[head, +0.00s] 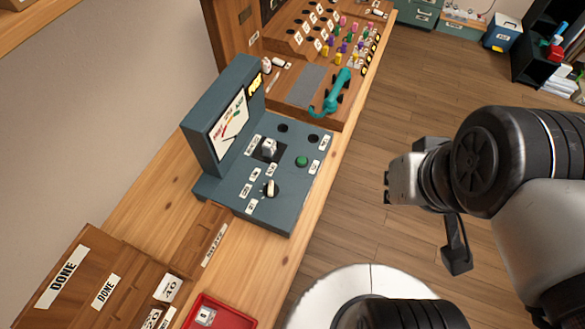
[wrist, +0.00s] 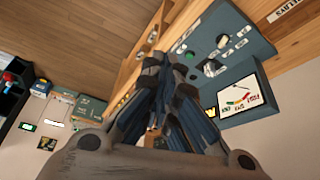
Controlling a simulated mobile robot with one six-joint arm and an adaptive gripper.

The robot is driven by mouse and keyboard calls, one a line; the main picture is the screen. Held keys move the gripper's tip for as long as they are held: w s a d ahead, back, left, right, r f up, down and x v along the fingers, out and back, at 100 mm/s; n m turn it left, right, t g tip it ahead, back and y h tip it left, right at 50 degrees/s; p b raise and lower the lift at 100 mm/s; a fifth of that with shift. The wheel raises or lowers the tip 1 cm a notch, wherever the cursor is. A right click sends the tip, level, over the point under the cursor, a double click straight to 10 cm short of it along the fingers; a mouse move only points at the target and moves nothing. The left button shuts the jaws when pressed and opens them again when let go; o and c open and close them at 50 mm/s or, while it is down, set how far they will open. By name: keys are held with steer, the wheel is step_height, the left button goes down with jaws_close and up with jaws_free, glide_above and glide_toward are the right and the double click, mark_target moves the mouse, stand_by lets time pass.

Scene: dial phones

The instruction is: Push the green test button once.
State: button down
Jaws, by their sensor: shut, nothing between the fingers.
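The green test button (head: 302,161) is a small round cap on the sloping face of a blue-grey tester box (head: 232,190), on the wooden bench. The box has an upright meter (head: 229,127), a black-and-white knob (head: 271,188) and a grey switch block (head: 269,147). My gripper (head: 388,188) is shut and empty, to the right of the box, beyond the bench edge and apart from the button. In the wrist view my shut fingers (wrist: 178,58) cover part of the scene beside the tester's panel (wrist: 222,45); I cannot make out the green button there.
A teal handset (head: 336,92) lies on a wooden switchboard with cords and plugs behind the tester. Wooden trays marked DONE (head: 105,290) and a red tray (head: 218,314) are at the front left. Open wood floor (head: 425,80) lies right of the bench.

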steer(key=w+d+f+n+t+h+p, duration=0.15)
steer(key=w+n, duration=0.25)
steer(key=w, duration=0.7)
steer(key=w+d+f+n+t, duration=0.1)
steer(key=w+f+n, duration=0.25)
steer(key=w, duration=0.65)
steer(key=n+g+y+p, duration=0.1)
steer(key=n+g+y, duration=0.1)
steer(key=n+y, duration=0.85)
glide_above(300, 162)
step_height(300, 162, down, 16)
steer(key=n+h, duration=0.1)
steer(key=h, duration=0.1)
steer(key=shift+f, duration=0.15)
steer(key=shift+f, duration=0.1)
step_height(300, 162, down, 9)
steer(key=b, duration=0.7)
steer(key=shift+r+b, duration=0.2)
steer(key=shift+b, duration=0.1)
steer(key=shift+f, duration=0.15)
